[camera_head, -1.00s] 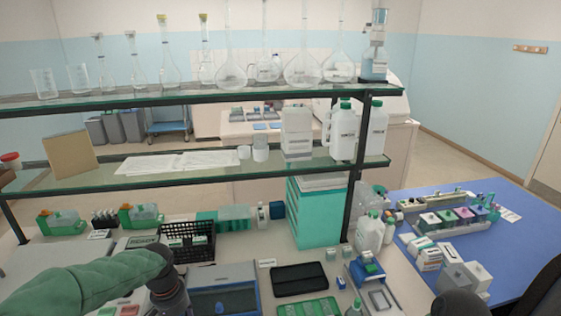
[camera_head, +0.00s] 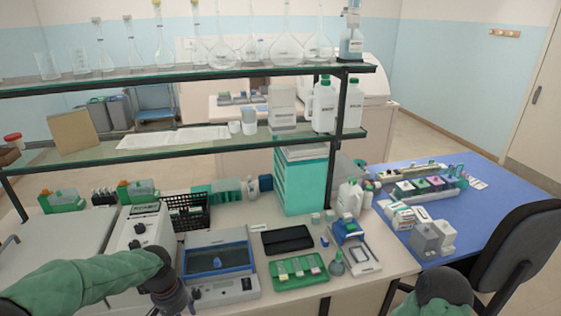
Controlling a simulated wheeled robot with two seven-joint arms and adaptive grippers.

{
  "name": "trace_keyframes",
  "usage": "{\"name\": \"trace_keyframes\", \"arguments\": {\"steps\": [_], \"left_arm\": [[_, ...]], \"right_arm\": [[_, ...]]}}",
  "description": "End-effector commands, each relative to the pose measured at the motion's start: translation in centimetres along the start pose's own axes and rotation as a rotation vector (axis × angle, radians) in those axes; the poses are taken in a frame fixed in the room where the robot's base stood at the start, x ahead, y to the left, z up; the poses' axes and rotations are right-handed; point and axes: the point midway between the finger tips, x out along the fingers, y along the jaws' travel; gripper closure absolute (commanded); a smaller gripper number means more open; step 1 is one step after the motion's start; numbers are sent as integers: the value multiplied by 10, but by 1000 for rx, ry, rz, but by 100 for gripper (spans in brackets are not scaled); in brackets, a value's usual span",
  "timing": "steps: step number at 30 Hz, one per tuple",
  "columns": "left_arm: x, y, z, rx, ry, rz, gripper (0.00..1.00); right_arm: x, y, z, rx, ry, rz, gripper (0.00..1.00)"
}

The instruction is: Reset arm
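My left arm, in a green sleeve, comes in from the lower left. Its dark wrist and gripper (camera_head: 178,298) hang over the front of the bench, beside the grey device with a blue-framed window (camera_head: 218,262). The fingers are cut off or too dark to tell their opening. My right arm shows only as a green sleeve at the bottom right, in front of the bench edge. Its gripper is not in view. No held object can be seen.
A green tray (camera_head: 298,271) with slides, a black case (camera_head: 287,239) and a scale (camera_head: 362,255) stand on the bench (camera_head: 385,275). A glass shelf (camera_head: 200,142) spans above. A blue table (camera_head: 490,205) and black chair (camera_head: 520,250) stand at the right.

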Motion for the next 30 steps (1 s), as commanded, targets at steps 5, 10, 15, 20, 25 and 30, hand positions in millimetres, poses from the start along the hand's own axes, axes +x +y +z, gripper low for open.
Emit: {"name": "trace_keyframes", "arguments": {"steps": [5,10,15,20,25,30], "left_arm": [[40,16,3,9,-4,41,47],[89,37,11,11,-6,94,47],[159,66,35,-6,-11,165,47],[226,95,72,-48,-12,225,47],[281,117,120,-105,-12,255,47],[311,127,159,-152,-8,255,47]], "right_arm": [[4,1,1,0,-2,0,60],[8,3,1,0,-2,0,60],[15,6,0,0,-2,0,60],[22,8,0,0,-2,0,60],[30,11,0,0,-2,0,60],[34,12,0,0,-2,0,60]]}}
